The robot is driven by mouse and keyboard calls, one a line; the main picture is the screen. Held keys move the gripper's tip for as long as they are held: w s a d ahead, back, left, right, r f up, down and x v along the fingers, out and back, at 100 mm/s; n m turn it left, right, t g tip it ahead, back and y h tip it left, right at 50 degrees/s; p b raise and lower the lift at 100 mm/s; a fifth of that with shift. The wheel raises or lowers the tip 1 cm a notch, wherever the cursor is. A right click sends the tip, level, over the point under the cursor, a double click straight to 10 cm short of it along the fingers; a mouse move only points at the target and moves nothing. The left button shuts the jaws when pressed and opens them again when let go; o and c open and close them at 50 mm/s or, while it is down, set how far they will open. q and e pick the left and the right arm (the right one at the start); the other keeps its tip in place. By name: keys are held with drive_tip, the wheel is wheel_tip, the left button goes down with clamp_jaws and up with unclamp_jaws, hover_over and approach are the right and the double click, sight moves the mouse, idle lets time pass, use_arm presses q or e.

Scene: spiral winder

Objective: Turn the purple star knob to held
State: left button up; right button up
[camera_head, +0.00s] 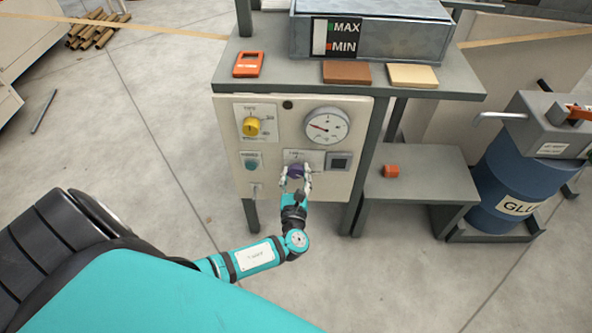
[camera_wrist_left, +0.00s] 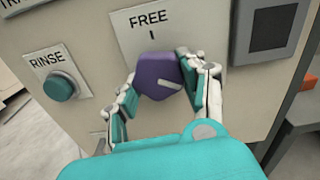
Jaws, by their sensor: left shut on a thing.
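The purple star knob (camera_head: 296,171) sits low on the cream front panel (camera_head: 345,182) of the machine. It also shows large in the left wrist view (camera_wrist_left: 156,78), below a white plate (camera_wrist_left: 150,28) reading FREE with a short tick. A pale line on the knob's face slants toward the lower right, away from the tick. No HELD label is readable. My left gripper (camera_head: 296,181) is shut on the knob, with one finger on each side in the left wrist view (camera_wrist_left: 160,84). My right gripper is in neither view.
A green RINSE button (camera_wrist_left: 60,86) is left of the knob, and a dark square (camera_wrist_left: 270,29) is at its right. A yellow knob (camera_head: 252,126) and a dial gauge (camera_head: 326,126) are above. A grey side table (camera_head: 425,178) and blue glue drum (camera_head: 515,180) stand at the right.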

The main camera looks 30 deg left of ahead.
use_arm(q)
drive_tip(key=shift+f, duration=0.1)
drive_tip(key=o, duration=1.2)
drive_tip(key=v, duration=1.2)
